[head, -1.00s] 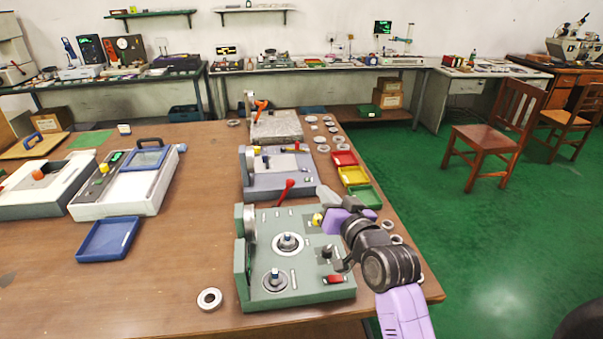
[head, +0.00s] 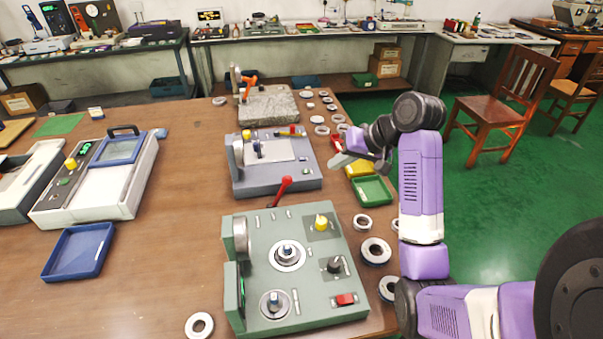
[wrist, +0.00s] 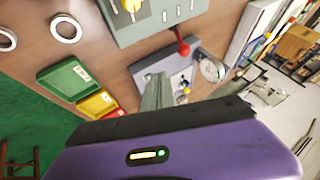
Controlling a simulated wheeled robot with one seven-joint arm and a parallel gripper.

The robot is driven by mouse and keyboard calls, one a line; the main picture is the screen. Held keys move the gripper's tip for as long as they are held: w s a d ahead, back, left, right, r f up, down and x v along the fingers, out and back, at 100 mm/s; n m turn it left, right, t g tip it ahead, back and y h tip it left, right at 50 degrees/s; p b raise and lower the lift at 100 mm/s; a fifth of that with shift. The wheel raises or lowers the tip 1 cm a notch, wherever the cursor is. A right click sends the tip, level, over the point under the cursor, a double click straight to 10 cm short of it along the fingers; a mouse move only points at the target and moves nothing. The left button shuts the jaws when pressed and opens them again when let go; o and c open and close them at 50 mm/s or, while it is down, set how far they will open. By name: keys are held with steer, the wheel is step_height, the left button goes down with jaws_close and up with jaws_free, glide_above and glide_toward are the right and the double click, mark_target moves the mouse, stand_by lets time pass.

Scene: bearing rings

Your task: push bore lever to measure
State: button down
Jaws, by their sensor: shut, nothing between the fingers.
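A red-knobbed lever (head: 283,186) rises at the back edge of the green gauge fixture (head: 318,300), tilted; it also shows in the wrist view (wrist: 181,42). An orange-red lever (head: 249,86) is on the granite-based stand (head: 268,108) farther back. No label shows which one is the bore lever. My gripper (head: 339,160) is shut and empty, above the right side of the table beside the blue-grey fixture (head: 300,182). It is to the right of the red lever and apart from it. In the wrist view, its pale finger (wrist: 154,94) overlaps the blue-grey fixture.
Green (head: 373,190) and yellow trays (head: 360,170) lie under or beside my arm. Several bearing rings lie along the table's right edge, and a ring (head: 199,326) lies at the front. A blue tray (head: 78,252) is at left. The table between is clear.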

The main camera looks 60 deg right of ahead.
steer(key=shift+s+a+f, duration=0.2)
steer(key=shift+w+f, duration=0.1)
steer(key=w+a+f+p, duration=0.1)
steer(key=w+f, duration=0.6)
steer(key=w, duration=0.2)
steer(key=shift+w+a+f+p, duration=0.15)
steer(key=shift+a+p, duration=0.15)
stand_by(0.4)
